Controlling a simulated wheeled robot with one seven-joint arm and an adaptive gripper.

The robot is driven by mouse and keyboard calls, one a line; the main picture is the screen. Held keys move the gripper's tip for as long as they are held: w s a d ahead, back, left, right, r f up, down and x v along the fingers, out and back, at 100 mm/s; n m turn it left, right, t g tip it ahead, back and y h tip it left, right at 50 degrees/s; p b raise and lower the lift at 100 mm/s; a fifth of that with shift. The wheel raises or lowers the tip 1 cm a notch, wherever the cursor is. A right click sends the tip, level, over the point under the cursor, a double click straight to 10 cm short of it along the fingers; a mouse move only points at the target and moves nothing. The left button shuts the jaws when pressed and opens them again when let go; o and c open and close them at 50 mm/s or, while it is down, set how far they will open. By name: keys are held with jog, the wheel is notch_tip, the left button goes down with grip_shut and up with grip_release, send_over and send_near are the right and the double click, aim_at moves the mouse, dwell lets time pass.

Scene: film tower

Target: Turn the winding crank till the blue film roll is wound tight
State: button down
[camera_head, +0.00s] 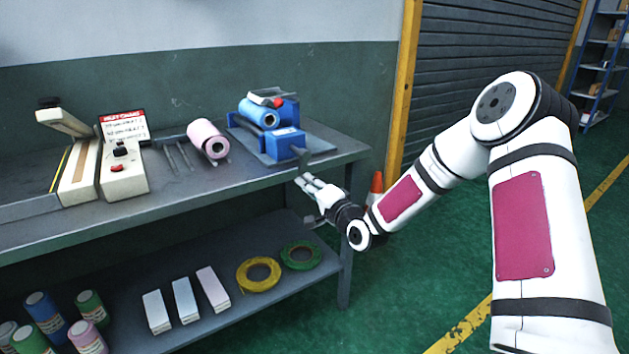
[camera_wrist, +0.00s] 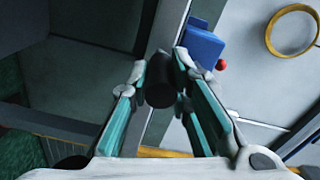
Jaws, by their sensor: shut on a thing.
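The winder (camera_head: 283,143), with blue blocks on a grey plate, stands at the right end of the bench top. The blue film roll (camera_head: 258,112) lies in it; how tightly it is wound cannot be told. My gripper (camera_head: 305,180) is in front of the winder, at the bench's front edge. In the wrist view, my gripper (camera_wrist: 161,72) has its two fingers on either side of a black cylindrical handle (camera_wrist: 160,88), apparently the crank's grip, and is shut on it. The crank is mostly hidden in the head view. A blue block (camera_wrist: 203,46) is just beyond the handle.
A pink roll (camera_head: 208,139) lies left of the winder on the bench. A sealer (camera_head: 122,165) with a red knob stands farther left. The lower shelf holds yellow (camera_head: 258,288) and green (camera_head: 301,267) coils. An orange cone (camera_head: 376,184) stands behind my forearm. Floor to the right is clear.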

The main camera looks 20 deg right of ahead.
jog(key=shift+s+a+r+m+p, duration=0.2)
jog(key=shift+a+r+m+p, duration=0.45)
jog(key=shift+m, duration=0.6)
jog(key=shift+s+a+r+m+p, duration=0.25)
jog(key=shift+a+m+p, duration=0.4)
jog(key=shift+m, duration=0.65)
jog(key=shift+s+a+r+m+p, duration=0.1)
jog(key=shift+a+r+m+p, duration=0.4)
jog(key=shift+m+p, duration=0.55)
jog(key=shift+d+r+m, duration=0.1)
jog(key=shift+m, duration=0.2)
jog(key=c, duration=1.4)
grip_release()
jog(key=shift+c, duration=0.2)
jog(key=shift+d, duration=0.15)
jog(key=v, duration=1.2)
jog(key=shift+s+a, duration=0.2)
jog(key=shift+a, duration=0.1)
